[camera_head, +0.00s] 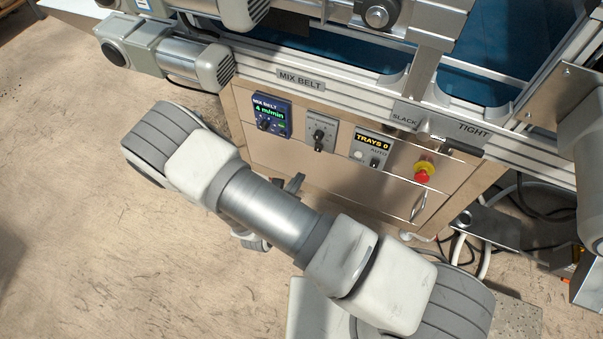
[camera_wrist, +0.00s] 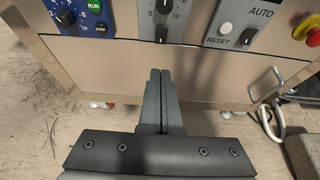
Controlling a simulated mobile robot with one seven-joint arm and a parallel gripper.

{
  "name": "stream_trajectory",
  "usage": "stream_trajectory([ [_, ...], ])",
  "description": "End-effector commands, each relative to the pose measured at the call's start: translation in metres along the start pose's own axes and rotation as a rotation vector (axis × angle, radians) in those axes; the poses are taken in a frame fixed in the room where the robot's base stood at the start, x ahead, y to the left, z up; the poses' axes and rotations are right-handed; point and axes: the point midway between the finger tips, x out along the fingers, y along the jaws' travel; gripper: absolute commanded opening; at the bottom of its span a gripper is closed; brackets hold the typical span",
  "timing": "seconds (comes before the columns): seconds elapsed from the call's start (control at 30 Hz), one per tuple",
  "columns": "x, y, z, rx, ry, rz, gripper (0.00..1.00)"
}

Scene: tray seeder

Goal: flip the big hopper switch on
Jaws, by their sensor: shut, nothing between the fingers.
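A grey control plate (camera_head: 321,134) with a dial and a small black switch sits in the middle of the cabinet front. Its label is too small to read in the head view, so I cannot confirm it is the big hopper's. In the wrist view the plate's black switch (camera_wrist: 161,35) shows below the dial, at the top of the picture; which way it is set is unclear. My gripper (camera_wrist: 160,74) is shut and empty, its fingertips below the switch in the picture and apart from it. In the head view my arm hides most of the gripper.
Left of the plate is the blue MIX BELT display unit (camera_head: 271,116), reading 4 m/min. A red emergency stop (camera_head: 424,173) and a handle (camera_head: 419,206) are further right. The belt rail overhangs above.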

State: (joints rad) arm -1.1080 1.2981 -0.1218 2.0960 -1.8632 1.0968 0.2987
Motion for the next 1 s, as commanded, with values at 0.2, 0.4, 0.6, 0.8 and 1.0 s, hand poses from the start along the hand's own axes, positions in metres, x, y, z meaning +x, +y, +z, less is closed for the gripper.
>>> stream_trajectory([
  [0.2,0.049,-0.001,-0.004,0.002,-0.002,-0.004,0.00],
  [0.4,0.089,-0.001,-0.001,0.003,-0.002,-0.002,0.00],
  [0.6,0.112,0.000,0.007,0.002,-0.001,-0.001,0.00],
  [0.8,0.119,0.000,0.011,0.000,0.000,-0.001,0.00],
  [1.0,0.119,0.000,0.012,0.000,0.000,-0.001,0.00],
])
